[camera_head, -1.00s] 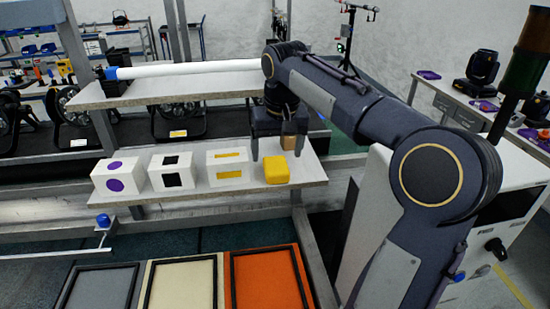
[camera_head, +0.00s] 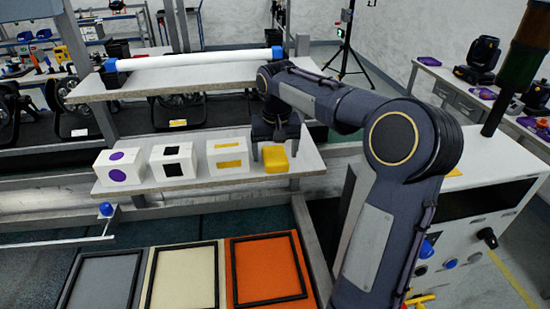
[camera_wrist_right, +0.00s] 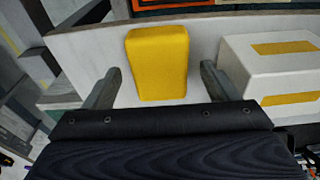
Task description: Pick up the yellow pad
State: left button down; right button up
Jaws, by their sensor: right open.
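The yellow pad (camera_head: 275,159) is a rounded yellow block on the lower shelf, at the right of a row of white boxes. My right gripper (camera_head: 273,150) is over the pad with its fingers pointing down, one on each side in the head view. In the right wrist view the yellow pad (camera_wrist_right: 158,62) shows between the two open fingers of my right gripper (camera_wrist_right: 158,86), with visible gaps on both sides. The pad's far side is partly hidden by the gripper in the head view. My left gripper is not in view.
White boxes with a purple dot (camera_head: 118,171), a black square (camera_head: 172,161) and a yellow strip (camera_head: 228,155) stand left of the pad. A white tube (camera_head: 190,59) lies on the upper shelf. Grey, cream and orange trays (camera_head: 268,268) are in front.

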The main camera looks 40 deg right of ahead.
jog(key=shift+f, duration=0.25)
dwell(0.4)
jog(key=c, duration=1.1)
jog(key=shift+o, duration=0.2)
jog(key=shift+r, duration=0.1)
jog(key=shift+r, duration=0.6)
jog(key=s+a+r+b, duration=0.3)
jog(key=s+r, duration=0.9)
jog(key=s, duration=0.1)
jog(key=shift+s+a, duration=0.2)
jog(key=shift+s, duration=0.1)
jog(key=shift+r, duration=0.1)
